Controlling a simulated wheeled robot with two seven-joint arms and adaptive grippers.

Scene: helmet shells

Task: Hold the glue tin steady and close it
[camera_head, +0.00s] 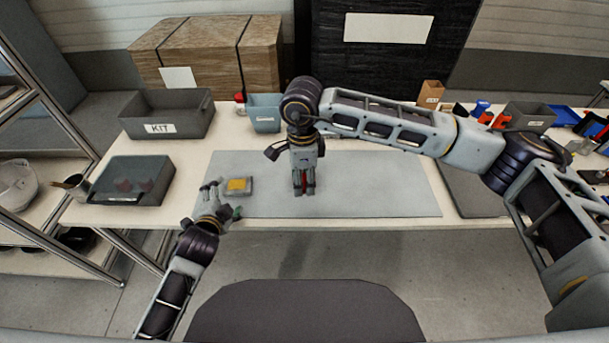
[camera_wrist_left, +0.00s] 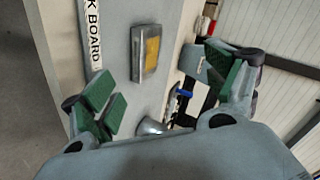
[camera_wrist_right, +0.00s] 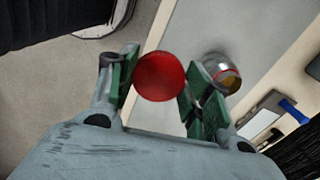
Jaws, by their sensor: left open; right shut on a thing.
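My right gripper (camera_head: 304,188) points down over the grey mat and is shut on a round red lid (camera_wrist_right: 160,77). The lid is apart from the tin.
The mat (camera_head: 385,190) is clear to the right of my right gripper. A dark tray (camera_head: 127,183) and a grey KIT bin (camera_head: 168,118) stand at the left. A blue-grey bin (camera_head: 265,113) stands behind. Tools and bins crowd the right, under my right arm.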

